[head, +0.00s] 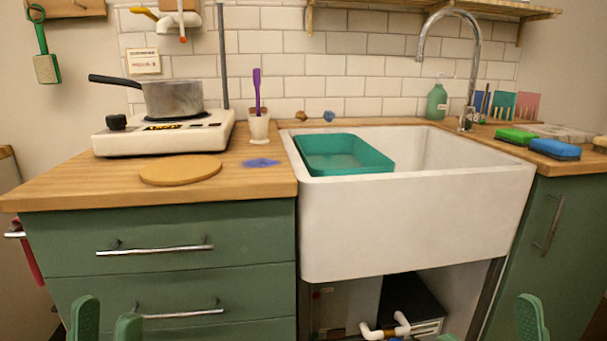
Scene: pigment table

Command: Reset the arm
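My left gripper (107,318) shows at the bottom left edge of the head view. Its two green fingertips stand apart with nothing between them, in front of the green drawers (200,270). My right gripper (489,328) is at the bottom right edge. One green finger shows clearly and only a sliver of the other shows, with a wide empty gap between them. Both grippers are low and away from the counter (250,180). The rest of both grippers and the arms are out of view.
A white sink (420,215) holds a teal tub (345,140). A pot (173,97) stands on a white hot plate (160,133). A round board (180,169), blue powder (261,162) and a white cup (259,127) are on the left counter. Sponges (555,149) lie at right.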

